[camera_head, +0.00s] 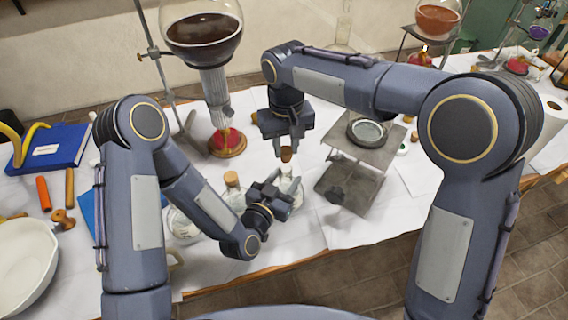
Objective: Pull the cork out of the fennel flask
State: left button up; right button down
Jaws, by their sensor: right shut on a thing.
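My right gripper (287,150) reaches down from above and is shut on a small brown cork (286,155). Directly below it is a small clear glass flask (291,184); no label can be read on it. I cannot tell whether the cork still touches the flask's neck. My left gripper (284,192) is low beside this flask, with its fingers at the glass. Whether they are closed on it is hard to see. A second glass vessel with a cork (231,180) stands just left of my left gripper, partly hidden by it.
A large round flask of dark liquid (203,38) hangs on a stand at the back. A metal lab jack (362,160) with a dish stands right. A blue book (50,146), a white bowl (25,258) and tools lie left. The table's front edge is close.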

pick_arm(q)
jog(key=shift+o, duration=1.1)
jog(key=shift+f, duration=0.1)
